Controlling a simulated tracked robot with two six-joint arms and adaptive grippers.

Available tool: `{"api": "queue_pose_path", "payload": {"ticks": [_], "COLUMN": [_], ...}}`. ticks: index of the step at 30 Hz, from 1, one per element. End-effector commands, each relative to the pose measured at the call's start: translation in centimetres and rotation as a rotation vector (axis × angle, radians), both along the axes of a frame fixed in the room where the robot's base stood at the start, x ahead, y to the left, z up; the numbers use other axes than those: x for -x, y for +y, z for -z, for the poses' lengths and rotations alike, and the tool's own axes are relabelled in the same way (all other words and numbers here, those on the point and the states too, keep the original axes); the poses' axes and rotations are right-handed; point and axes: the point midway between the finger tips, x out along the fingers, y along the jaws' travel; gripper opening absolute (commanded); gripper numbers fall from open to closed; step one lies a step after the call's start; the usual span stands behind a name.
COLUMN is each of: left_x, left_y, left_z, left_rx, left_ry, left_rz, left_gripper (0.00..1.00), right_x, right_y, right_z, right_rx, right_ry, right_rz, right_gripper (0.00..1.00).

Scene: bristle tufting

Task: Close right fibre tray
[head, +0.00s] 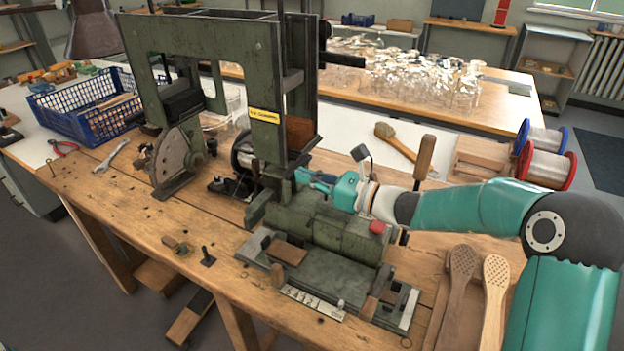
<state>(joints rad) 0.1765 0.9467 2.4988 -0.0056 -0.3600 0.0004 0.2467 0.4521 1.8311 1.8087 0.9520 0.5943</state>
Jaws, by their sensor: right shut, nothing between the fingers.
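The green tufting machine (212,42) stands on the wooden bench. A rust-brown tray-like part (299,133) sits at the right side of its upright; it looks like the right fibre tray, but I cannot tell how far open it is. My right gripper (303,177) reaches in from the right, just below this part and above the green motor housing (325,225). Its fingers are shut and empty, with the tips close to the machine's column. I cannot tell whether they touch it. My left gripper is not in view.
A blue crate (75,128), red pliers (63,149) and a wrench (110,156) lie at the left. A lever with a wooden handle (424,158) rises behind my right arm.

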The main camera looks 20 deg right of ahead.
Motion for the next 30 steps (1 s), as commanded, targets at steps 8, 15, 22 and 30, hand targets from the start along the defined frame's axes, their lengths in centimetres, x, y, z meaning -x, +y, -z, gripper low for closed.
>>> {"api": "queue_pose_path", "payload": {"ticks": [8,15,22,30], "left_x": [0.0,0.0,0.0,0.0], "left_y": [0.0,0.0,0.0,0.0], "left_z": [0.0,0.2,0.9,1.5], "left_rx": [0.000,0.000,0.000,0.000], "left_ry": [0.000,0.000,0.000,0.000], "left_rz": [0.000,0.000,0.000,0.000], "left_gripper": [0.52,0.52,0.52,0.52], "right_x": [-0.1,1.1,4.2,7.9], "right_y": [0.2,-1.2,-4.3,-7.7], "right_z": [-0.4,-0.2,0.0,0.1], "right_rx": [-0.005,-0.003,-0.002,-0.001], "right_ry": [-0.008,-0.007,-0.005,-0.003], "right_rz": [-0.004,-0.008,-0.013,-0.015], "right_gripper": [0.00,0.00,0.00,0.00]}}
